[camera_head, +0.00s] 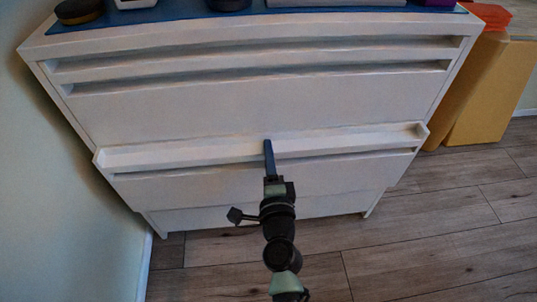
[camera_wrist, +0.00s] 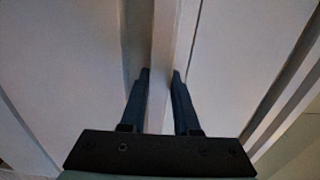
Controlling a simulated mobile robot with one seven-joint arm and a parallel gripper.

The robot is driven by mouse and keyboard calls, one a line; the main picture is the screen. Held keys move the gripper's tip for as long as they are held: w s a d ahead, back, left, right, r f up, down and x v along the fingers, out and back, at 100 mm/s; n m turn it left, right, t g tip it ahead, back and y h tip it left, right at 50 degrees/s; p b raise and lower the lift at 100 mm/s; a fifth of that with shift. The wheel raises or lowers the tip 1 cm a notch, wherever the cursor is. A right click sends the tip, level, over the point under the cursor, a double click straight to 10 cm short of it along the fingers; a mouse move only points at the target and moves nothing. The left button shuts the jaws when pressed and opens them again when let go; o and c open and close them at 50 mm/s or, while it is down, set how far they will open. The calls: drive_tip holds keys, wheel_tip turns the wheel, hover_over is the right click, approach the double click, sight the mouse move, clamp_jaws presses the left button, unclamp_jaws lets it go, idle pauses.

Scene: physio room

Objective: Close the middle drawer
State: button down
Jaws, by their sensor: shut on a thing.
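The white chest of drawers stands in the middle of the head view. Its middle drawer (camera_head: 345,168) sticks out a little, with a narrow strip of its inside showing along the top. My gripper (camera_head: 268,145) reaches the top edge of this drawer's front near its middle. In the wrist view, the two dark fingers of my gripper (camera_wrist: 162,74) stand on either side of the white drawer front's edge (camera_wrist: 163,45) and are shut on it. The drawer's contents, if any, are hidden.
The upper drawer front (camera_head: 250,105) above looks flush. The lower drawer front (camera_head: 225,215) is partly hidden under the middle one. A blue mat (camera_head: 180,15) with several items lies on top. A yellow box (camera_head: 492,90) stands to the right. The wooden floor (camera_head: 430,230) in front is clear.

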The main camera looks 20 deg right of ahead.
drive_tip(key=shift+f, duration=0.35)
idle(0.4)
drive_tip(key=shift+b+x, duration=0.45)
drive_tip(key=shift+x, duration=1.6)
drive_tip(key=shift+w+r, duration=0.1)
drive_tip(key=shift+r, duration=0.05)
drive_tip(key=c, duration=0.7)
unclamp_jaws()
drive_tip(key=shift+w, duration=0.1)
drive_tip(key=shift+r, duration=0.15)
drive_tip(key=shift+r, duration=0.2)
